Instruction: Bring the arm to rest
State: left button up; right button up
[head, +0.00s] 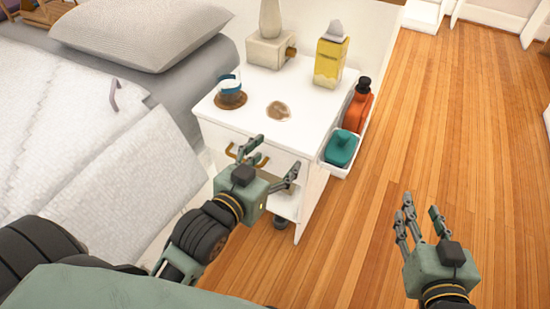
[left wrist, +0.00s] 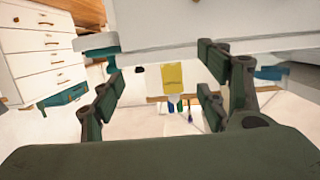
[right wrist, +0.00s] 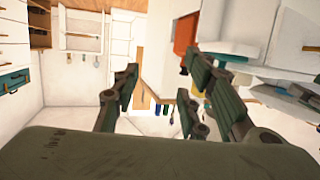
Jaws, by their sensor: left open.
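My left gripper (head: 270,162) is in front of the white nightstand (head: 222,132), over its front face and drawer as seen in the head view. Its fingers are spread and empty, as the left wrist view (left wrist: 158,90) also shows. My right gripper (head: 422,214) is over the wood floor to the right of the nightstand. Its fingers are apart with nothing between them, as in the right wrist view (right wrist: 165,90). Part of the nightstand's drawer front is hidden behind my left gripper.
A side tray holds an orange bottle (head: 358,107) and teal item (head: 341,148). A bed (head: 85,130) stands left; floor right is clear.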

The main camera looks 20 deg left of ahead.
pick_arm(q)
jog(key=d, duration=0.1)
jog(key=s+d, duration=0.1)
jog(key=d+h, duration=0.1)
jog(key=shift+s+d+f+m, duration=0.1)
jog(key=shift+s+m, duration=0.2)
jog(key=shift+m, duration=0.1)
